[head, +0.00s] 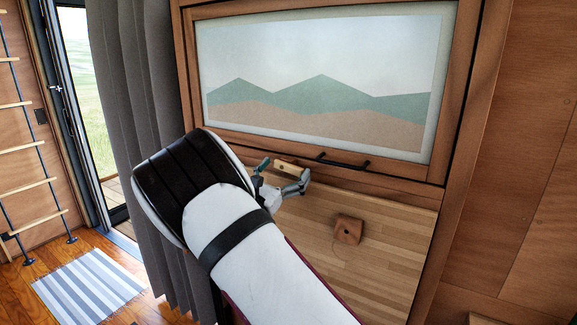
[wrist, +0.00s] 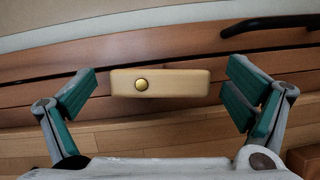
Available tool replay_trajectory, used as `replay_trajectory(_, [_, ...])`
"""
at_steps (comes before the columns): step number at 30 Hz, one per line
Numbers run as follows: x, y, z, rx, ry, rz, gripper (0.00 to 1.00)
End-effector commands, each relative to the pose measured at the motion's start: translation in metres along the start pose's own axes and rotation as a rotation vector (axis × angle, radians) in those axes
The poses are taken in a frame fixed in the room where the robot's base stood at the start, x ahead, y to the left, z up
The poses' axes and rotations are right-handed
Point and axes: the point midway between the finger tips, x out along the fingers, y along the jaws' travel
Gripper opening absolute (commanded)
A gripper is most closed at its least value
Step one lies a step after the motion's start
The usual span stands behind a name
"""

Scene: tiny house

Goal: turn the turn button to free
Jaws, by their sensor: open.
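The turn button is a pale wooden bar (wrist: 185,84) with a round brass screw head left of its middle in the wrist view. It lies roughly level, in front of the lower rail of the framed panel. In the head view its end (head: 284,165) shows just beyond my gripper, partly hidden. My gripper (wrist: 160,96) is open, with one green-padded finger on each side of the bar and visible gaps between pads and bar. In the head view my gripper (head: 283,173) is at the bar, below the picture. Its depth against the bar is hard to tell.
A black handle (head: 343,162) is on the rail right of the bar, and also shows in the wrist view (wrist: 268,25). A small wooden block (head: 348,230) sits on the light wood panel (head: 390,255) below. A grey curtain (head: 135,120) hangs at left.

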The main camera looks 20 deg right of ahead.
Motion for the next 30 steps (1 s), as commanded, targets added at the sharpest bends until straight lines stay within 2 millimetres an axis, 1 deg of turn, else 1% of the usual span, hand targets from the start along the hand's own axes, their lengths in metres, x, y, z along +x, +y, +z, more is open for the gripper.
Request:
replay_trajectory(3, [0.0094,0.0002,0.0001,0.001,0.0,0.001,0.97])
replay_trajectory(6, [0.0129,0.0002,-0.0001,0.0,0.001,0.001,0.97])
replay_trajectory(14, [0.0134,0.0003,-0.0003,0.0,0.001,0.001,0.97])
replay_trajectory(15, [0.0134,0.0003,-0.0002,0.0,0.001,0.001,0.88])
replay_trajectory(17, [0.0133,0.0004,-0.0002,0.0,0.001,0.001,0.74])
replay_trajectory(18, [0.0133,0.0003,-0.0002,0.0,0.001,0.001,0.65])
replay_trajectory(20, [0.0133,0.0004,-0.0002,0.0,0.001,0.001,0.51])
replay_trajectory(21, [0.0133,0.0003,-0.0002,0.0,0.001,0.001,0.48])
replay_trajectory(26, [0.0131,0.0001,0.0008,-0.016,0.0,0.008,0.48])
replay_trajectory(30, [0.0127,0.0003,0.0036,-0.103,0.0,0.045,0.48])
